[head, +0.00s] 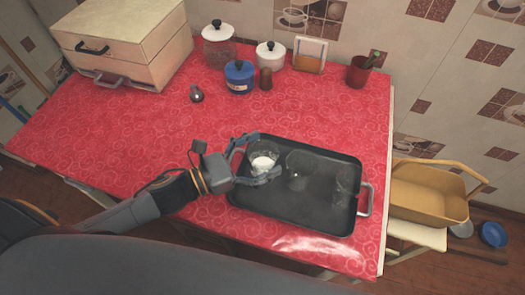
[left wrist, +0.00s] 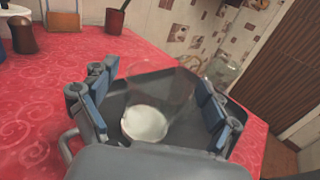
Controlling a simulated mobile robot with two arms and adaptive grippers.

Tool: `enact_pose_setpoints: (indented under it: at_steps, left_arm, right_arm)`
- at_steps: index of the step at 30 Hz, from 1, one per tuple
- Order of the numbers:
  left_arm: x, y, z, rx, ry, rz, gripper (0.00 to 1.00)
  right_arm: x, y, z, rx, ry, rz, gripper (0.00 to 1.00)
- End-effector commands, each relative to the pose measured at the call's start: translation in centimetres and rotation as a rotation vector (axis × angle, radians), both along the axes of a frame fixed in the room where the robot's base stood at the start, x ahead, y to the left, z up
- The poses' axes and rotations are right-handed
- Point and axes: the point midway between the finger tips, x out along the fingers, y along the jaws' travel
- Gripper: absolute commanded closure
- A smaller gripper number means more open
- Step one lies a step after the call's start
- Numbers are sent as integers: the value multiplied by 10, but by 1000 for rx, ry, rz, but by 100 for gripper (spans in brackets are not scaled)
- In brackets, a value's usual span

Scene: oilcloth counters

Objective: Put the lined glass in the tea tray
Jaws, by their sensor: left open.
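The dark tea tray (head: 335,222) lies on the red counter near its front edge, with a metal handle at each end. A clear glass with a white base or filling (head: 263,162) stands upright at the tray's left end, apparently inside it. I cannot make out lines on it. My left gripper (head: 268,155) is open, its fingers on either side of this glass. In the left wrist view the glass (left wrist: 146,122) is between the spread blue-padded fingers (left wrist: 157,75), with gaps visible. Other faint clear glass shapes (head: 343,186) show in the tray's right part. My right gripper is not in view.
A blue lidded pot (head: 239,78), white-lidded jars (head: 270,55), a brown shaker (head: 265,79) and a red cup (head: 359,70) stand at the back. A bread box (head: 130,45) is at back left. The counter's left-middle is mostly clear.

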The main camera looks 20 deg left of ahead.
Motion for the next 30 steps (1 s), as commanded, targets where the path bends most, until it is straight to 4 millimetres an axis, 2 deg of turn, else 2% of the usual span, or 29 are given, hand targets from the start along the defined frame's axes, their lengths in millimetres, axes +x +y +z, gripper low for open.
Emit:
enact_pose_setpoints:
  at_steps: [11, 30]
  left_arm:
    - [-3, 3, 2, 0, 3, 1, 12]
    - [-68, 73, 1, -1, 4, 2, 12]
  right_arm:
    - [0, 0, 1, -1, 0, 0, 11]
    - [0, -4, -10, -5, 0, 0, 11]
